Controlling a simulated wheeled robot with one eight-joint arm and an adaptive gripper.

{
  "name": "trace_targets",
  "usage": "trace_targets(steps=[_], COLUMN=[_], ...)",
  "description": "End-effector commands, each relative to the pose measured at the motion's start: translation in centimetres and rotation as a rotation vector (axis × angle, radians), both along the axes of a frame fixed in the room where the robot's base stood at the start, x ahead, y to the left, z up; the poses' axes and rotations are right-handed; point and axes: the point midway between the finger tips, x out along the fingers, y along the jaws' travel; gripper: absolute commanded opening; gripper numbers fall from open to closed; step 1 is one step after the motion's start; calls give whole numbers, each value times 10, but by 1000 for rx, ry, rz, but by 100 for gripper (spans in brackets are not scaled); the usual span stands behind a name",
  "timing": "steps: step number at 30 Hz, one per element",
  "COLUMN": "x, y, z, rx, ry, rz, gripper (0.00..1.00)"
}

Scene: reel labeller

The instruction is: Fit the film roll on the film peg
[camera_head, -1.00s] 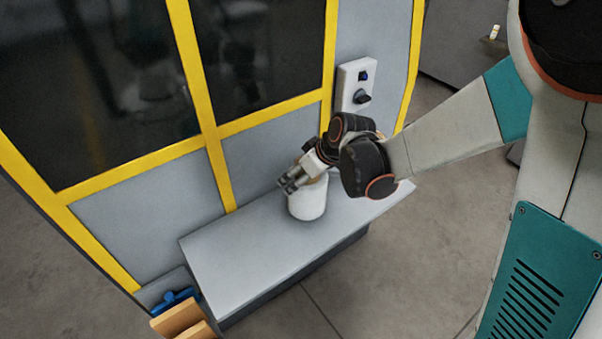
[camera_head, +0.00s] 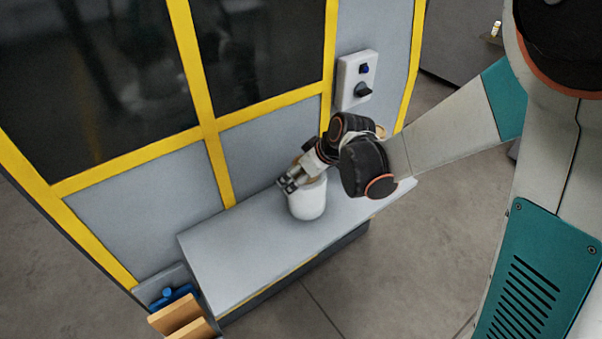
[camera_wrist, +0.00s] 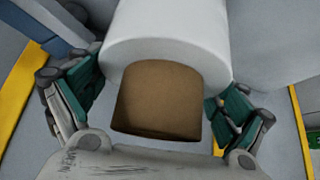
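The film roll (camera_head: 308,202) is a white cylinder standing upright on the grey bench (camera_head: 225,258). In the wrist view, the white roll (camera_wrist: 165,35) has a brown core (camera_wrist: 158,100) sticking out of its end towards me. My gripper (camera_head: 292,180) is at the roll's top in the head view. In the wrist view, its teal-padded fingers (camera_wrist: 155,85) lie on either side of the core, with a gap at the left finger. The gripper looks open; contact at the right finger is unclear. I cannot make out the film peg in either view.
The labeller's yellow frame (camera_head: 216,160) with dark windows (camera_head: 265,55) rises behind the bench. A white switch box (camera_head: 356,80) is on its panel, right of my gripper. Tan blocks (camera_head: 180,318) and a blue part (camera_head: 172,297) are at the bench's left end. The bench left of the roll is clear.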

Motion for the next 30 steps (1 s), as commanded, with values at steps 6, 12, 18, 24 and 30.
trace_targets(steps=[6,12,18,24,30], x=[0,0,-5,-16,-30], y=[0,0,-5,-17,-29], z=[0,0,11,36,63], rx=[0,-1,-1,1,-1], ry=[0,1,1,1,1], rz=[0,0,0,-2,0], gripper=[100,100,100,100,100])
